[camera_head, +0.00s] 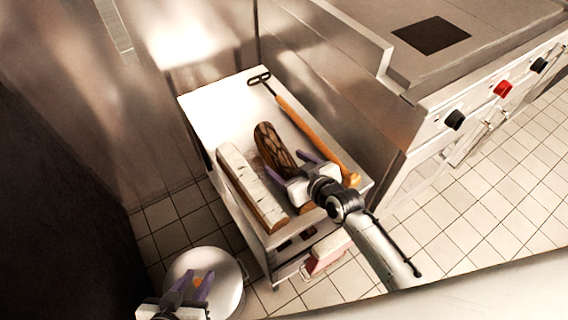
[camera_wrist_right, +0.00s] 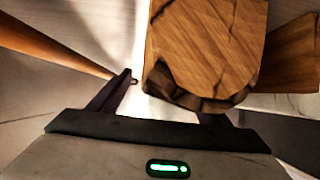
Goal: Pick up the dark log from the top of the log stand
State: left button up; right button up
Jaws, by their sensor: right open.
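The dark log (camera_head: 268,140) lies on the white top of the log stand (camera_head: 205,105), with its cracked bark up. My right gripper (camera_head: 292,166) is open at the log's near end, with one purple finger to each side. In the right wrist view the log's pale brown cut end (camera_wrist_right: 208,50) is large, in front of the open jaws (camera_wrist_right: 165,105). One finger is partly hidden by the log there, and I cannot tell whether it touches. My left gripper (camera_head: 188,288) is open, low at the left, away from the stand.
A white-barked log (camera_head: 246,185) lies left of the dark log. A poker with an orange wooden handle (camera_head: 310,128) lies to its right. A round white surface (camera_head: 226,275) is under my left gripper. The cooker (camera_head: 455,85) stands to the right, and metal walls are behind.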

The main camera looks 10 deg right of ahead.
jog(key=c, duration=1.8)
jog(key=shift+w+r, duration=0.1)
jog(key=shift+r, duration=0.2)
